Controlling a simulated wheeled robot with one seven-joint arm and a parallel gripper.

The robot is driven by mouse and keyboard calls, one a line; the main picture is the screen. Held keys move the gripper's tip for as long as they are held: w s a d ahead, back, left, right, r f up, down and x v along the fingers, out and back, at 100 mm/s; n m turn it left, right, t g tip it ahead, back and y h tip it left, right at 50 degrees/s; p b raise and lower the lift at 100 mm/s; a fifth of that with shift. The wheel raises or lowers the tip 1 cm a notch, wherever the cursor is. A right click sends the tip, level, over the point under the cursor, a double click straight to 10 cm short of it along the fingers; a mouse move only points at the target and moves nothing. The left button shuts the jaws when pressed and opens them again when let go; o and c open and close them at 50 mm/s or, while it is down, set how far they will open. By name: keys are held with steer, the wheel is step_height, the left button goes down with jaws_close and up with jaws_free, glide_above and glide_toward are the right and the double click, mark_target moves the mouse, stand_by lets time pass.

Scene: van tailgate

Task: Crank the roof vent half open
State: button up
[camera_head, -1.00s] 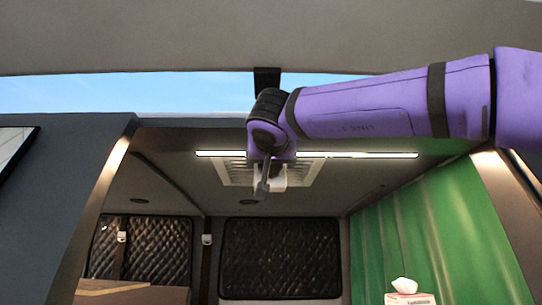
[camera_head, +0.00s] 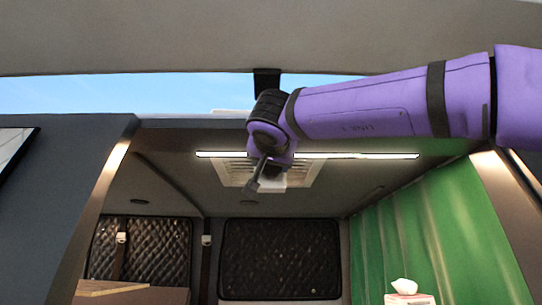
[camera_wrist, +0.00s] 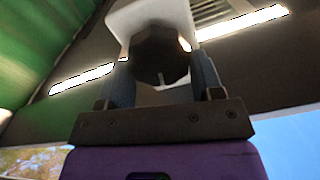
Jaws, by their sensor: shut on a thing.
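The roof vent (camera_head: 303,174) is a pale louvred panel in the van ceiling, with a white housing (camera_head: 273,182) below it. A pale strip of vent lid (camera_head: 232,111) shows above the roof edge. My gripper (camera_head: 252,187) is at the housing, its fingers tilted down to the left. In the wrist view my gripper (camera_wrist: 162,72) is shut on a dark faceted crank knob (camera_wrist: 160,48), one finger on each side. The knob sits in front of the white housing (camera_wrist: 122,20). In the head view my gripper and wrist hide the knob.
A long light strip (camera_head: 360,156) crosses the ceiling beside the vent. A green curtain (camera_head: 440,235) hangs at the right. A tissue box (camera_head: 409,298) stands low at the right. Quilted window covers (camera_head: 280,258) line the back. The space below my gripper is clear.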

steer(key=m, duration=1.2)
steer(key=shift+d+m, duration=0.3)
steer(key=shift+m, duration=0.1)
steer(key=m, duration=0.6)
steer(key=shift+f, duration=0.15)
steer(key=m, duration=0.5)
steer(key=shift+f+m, duration=0.15)
steer(key=shift+m, duration=0.25)
steer(key=o, duration=0.9)
steer(key=shift+c, duration=0.2)
steer(key=shift+a+f, duration=0.1)
steer(key=shift+f, duration=0.05)
steer(key=shift+s, duration=0.15)
steer(key=s, duration=1)
steer(key=shift+s+a, duration=0.15)
steer(key=shift+s, duration=0.2)
